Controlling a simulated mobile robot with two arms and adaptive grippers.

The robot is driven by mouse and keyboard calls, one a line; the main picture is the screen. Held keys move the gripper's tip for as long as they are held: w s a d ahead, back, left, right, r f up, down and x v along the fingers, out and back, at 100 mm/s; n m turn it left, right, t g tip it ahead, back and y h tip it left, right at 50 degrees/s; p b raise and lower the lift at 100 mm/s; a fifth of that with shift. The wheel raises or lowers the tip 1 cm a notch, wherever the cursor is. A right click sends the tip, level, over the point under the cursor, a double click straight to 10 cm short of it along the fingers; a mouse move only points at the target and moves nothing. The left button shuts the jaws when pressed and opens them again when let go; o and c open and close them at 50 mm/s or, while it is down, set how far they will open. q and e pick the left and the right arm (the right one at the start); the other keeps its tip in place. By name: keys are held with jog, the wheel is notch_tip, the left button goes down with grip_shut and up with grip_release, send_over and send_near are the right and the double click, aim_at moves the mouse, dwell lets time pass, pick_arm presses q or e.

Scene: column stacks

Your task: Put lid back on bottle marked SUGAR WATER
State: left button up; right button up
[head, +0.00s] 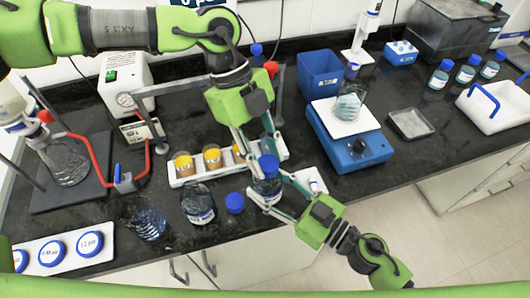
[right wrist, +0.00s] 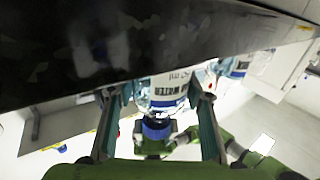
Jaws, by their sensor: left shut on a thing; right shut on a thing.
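A clear bottle (head: 267,188) with a white label stands near the counter's front edge. In the right wrist view it (right wrist: 166,90) appears inverted, and part of its label reads WATER. My right gripper (head: 268,194) is shut on the bottle's body, with one finger on each side. A blue lid (head: 268,165) is at the bottle's mouth, and it also shows in the right wrist view (right wrist: 156,130). My left gripper (head: 262,150) comes from above and is shut on this lid. I cannot tell whether the lid is seated on the neck.
Another blue lid (head: 235,203) lies on the counter beside another bottle (head: 198,206). A glass vessel (head: 146,222) stands further left. A white rack (head: 187,181) with orange-filled containers is behind. A blue stirrer (head: 350,150) is at the right.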

pick_arm(q)
jog(key=shift+f, duration=0.2)
jog(key=m+y, duration=0.1)
jog(key=m, duration=0.2)
jog(key=m+g+y, duration=0.1)
jog(key=m, duration=0.2)
jog(key=shift+w+d+m, duration=0.15)
jog(key=shift+d+m, duration=0.05)
jog(key=shift+m, duration=0.2)
jog(key=o, duration=0.8)
jog(key=shift+c, duration=0.2)
